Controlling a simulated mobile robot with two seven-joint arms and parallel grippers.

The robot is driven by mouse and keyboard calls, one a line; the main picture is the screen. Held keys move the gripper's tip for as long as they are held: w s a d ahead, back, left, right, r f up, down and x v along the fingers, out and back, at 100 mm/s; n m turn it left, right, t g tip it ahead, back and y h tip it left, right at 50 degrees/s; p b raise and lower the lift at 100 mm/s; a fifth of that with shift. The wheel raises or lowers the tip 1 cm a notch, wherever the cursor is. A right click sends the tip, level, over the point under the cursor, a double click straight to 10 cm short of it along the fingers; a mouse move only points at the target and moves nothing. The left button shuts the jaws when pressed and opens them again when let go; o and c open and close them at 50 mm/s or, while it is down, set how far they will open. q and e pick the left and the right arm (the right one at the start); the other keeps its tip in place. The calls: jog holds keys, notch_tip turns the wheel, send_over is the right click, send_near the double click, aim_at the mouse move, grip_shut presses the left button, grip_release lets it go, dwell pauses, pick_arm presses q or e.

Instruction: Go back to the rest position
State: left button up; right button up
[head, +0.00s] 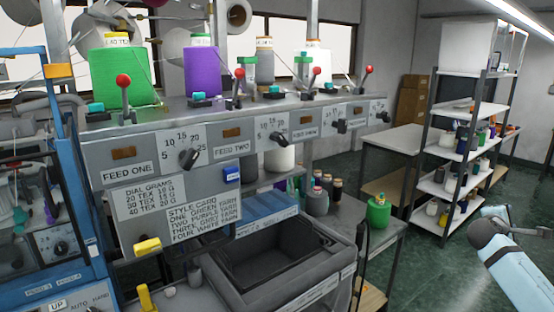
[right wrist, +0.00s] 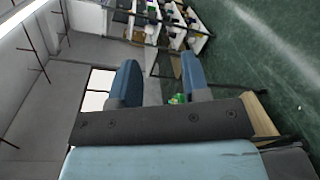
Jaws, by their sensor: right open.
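My right gripper (head: 494,213) is at the right of the head view, raised over the green floor and apart from the machine and the shelf rack. In the right wrist view its two blue fingers (right wrist: 161,82) stand wide apart with nothing held between them. A small green item shows beyond the fingers, at a distance. My left gripper is not in view.
The knitting machine's feed panel (head: 225,150) has red-knobbed levers and large yarn cones on top. A dark bin (head: 335,284) sits below. A green cone (head: 378,214) stands on a side table. A shelf rack (head: 455,158) stands behind my right arm. Open floor (head: 425,265) lies between.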

jog(key=s+d+r+m+g+h, duration=0.1)
jog(key=s+d+r+m+g, duration=0.15)
jog(key=d, duration=0.85)
jog(key=w+a+r+m+t+y, duration=0.1)
jog(key=w+a+m+t+y, duration=0.4)
jog(key=w+a+t+y, duration=0.6)
jog(key=s+a+f+g+y, duration=0.1)
jog(key=s+a+f, duration=0.4)
jog(key=a+f, duration=0.4)
jog(key=s+a+f+g+y, duration=0.1)
jog(key=s+a+f+y, duration=0.1)
jog(key=s+a+f, duration=0.7)
jog(key=s+a+f+g+y, duration=0.15)
jog(key=a+f, duration=0.45)
jog(key=f, duration=0.6)
jog(key=s+a+f+g+y, duration=0.1)
jog(key=s+a+f, duration=0.2)
jog(key=s+a, duration=0.3)
jog(key=s+a+f+m+g, duration=0.1)
jog(key=s+a+f, duration=0.2)
jog(key=s+a, duration=0.4)
jog(key=s+a+f+m+y, duration=0.1)
jog(key=s+a+f, duration=0.3)
jog(key=s, duration=1.3)
jog(key=a, duration=0.3)
jog(key=shift+s+g+y, duration=0.3)
jog(key=shift+g+y, duration=0.05)
jog(key=shift+g, duration=0.05)
